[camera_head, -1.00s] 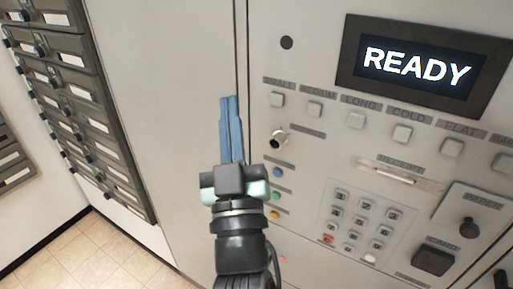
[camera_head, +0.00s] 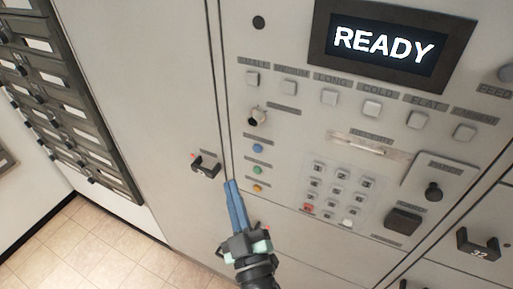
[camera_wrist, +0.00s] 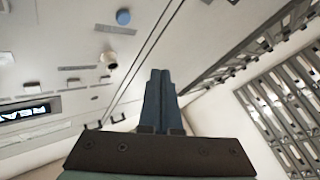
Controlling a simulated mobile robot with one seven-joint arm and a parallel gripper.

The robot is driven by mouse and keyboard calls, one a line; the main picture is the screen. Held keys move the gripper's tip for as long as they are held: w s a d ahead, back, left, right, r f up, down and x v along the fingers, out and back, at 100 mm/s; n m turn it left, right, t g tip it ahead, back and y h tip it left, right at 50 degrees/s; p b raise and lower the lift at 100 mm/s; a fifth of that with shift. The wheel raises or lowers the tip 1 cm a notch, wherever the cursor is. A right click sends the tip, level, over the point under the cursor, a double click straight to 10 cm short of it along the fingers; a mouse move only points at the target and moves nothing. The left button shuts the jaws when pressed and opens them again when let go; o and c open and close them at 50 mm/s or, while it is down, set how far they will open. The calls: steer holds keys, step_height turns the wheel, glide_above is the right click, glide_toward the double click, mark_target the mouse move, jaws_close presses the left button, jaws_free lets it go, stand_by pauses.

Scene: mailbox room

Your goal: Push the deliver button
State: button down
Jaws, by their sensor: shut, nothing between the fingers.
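The machine's front panel (camera_head: 300,45) fills the right of the head view. A column of round buttons sits left of the keypad: blue (camera_head: 257,148), green (camera_head: 257,170) and orange (camera_head: 257,188). Their labels are too small to read, so I cannot tell which is the deliver button. The blue button also shows in the wrist view (camera_wrist: 124,17). My gripper (camera_head: 231,186) is shut and empty, with its blue fingers pointing up. In the head view its tips appear just left of the orange button, near the panel seam. I see no contact with any button.
A screen (camera_head: 388,45) reads READY. A dark handle (camera_head: 206,167) sticks out left of my fingertips. Dark mailboxes (camera_head: 70,110) line the left wall.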

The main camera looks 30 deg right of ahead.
steer(key=w+d+p, duration=0.1)
steer(key=w+d, duration=0.4)
steer(key=d, duration=0.1)
steer(key=shift+d, duration=0.3)
steer(key=shift+w, duration=0.1)
stand_by(1.8)
steer(key=shift+w+d, duration=0.2)
steer(key=shift+d, duration=0.1)
steer(key=shift+w+d, duration=0.25)
steer(key=shift+d, duration=0.05)
stand_by(0.7)
stand_by(0.3)
steer(key=shift+s+a, duration=0.55)
steer(key=shift+a, duration=0.1)
steer(key=shift+s+a, duration=0.8)
steer(key=shift+a, duration=0.2)
steer(key=shift+s+a, duration=0.75)
steer(key=shift+a, duration=0.2)
